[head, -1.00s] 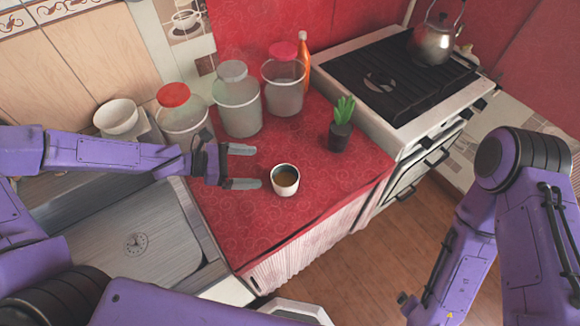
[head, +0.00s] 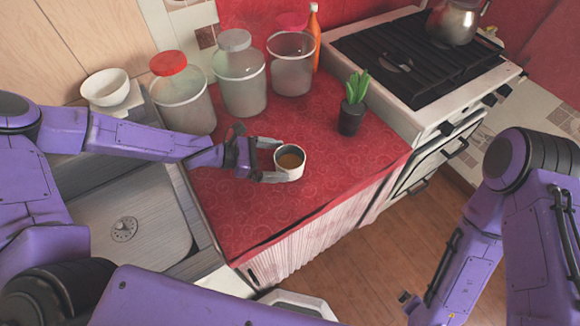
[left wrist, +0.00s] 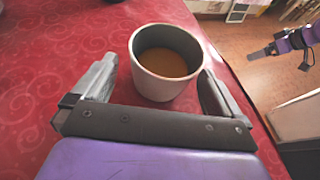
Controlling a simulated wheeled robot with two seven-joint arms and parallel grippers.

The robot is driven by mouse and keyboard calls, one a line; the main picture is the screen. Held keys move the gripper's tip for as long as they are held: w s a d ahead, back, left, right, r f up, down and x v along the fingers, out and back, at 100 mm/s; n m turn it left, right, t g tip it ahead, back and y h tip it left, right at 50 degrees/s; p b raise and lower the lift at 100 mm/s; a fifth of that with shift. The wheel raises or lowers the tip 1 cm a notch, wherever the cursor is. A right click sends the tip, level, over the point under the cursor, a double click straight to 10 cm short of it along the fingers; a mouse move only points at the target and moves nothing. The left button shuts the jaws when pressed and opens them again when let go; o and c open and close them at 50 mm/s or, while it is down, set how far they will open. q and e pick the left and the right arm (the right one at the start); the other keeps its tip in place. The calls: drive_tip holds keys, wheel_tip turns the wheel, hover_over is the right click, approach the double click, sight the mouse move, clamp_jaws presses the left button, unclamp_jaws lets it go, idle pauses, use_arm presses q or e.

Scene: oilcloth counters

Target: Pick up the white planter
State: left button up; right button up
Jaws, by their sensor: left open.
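The white planter (head: 290,163) is a small round cup shape with brown contents, standing upright on the red counter cloth. It also shows in the left wrist view (left wrist: 165,85). My left gripper (head: 272,160) is open, with one finger on each side of the planter. In the left wrist view the planter sits between the two fingertips of the left gripper (left wrist: 158,82), and small gaps seem to show beside it. The far finger is partly hidden by the planter in the head view. My right arm hangs at the right of the head view; its gripper jaws are not clearly visible.
A potted cactus (head: 352,105) stands behind and right of the planter. Several lidded jars, such as the red-lidded one (head: 183,95), line the back. A stove (head: 420,70) is at the right, a sink (head: 125,225) at the left. The red counter (head: 250,215) is clear in front.

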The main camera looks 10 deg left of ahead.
sight(290, 167)
use_arm(q)
drive_tip(key=x, duration=0.4)
drive_tip(key=shift+s+f, duration=0.25)
drive_tip(key=shift+f, duration=0.15)
drive_tip(key=shift+w+d, duration=0.15)
drive_tip(key=shift+d, duration=0.05)
drive_tip(key=c, duration=0.8)
drive_tip(key=shift+c, duration=0.2)
drive_tip(key=shift+a+r, duration=0.1)
drive_tip(key=shift+r, duration=0.45)
drive_tip(key=s+d+r+b, duration=0.9)
drive_tip(key=d+r+b, duration=0.1)
drive_tip(key=r, duration=0.2)
drive_tip(key=shift+s+d, duration=0.15)
drive_tip(key=shift+d, duration=0.15)
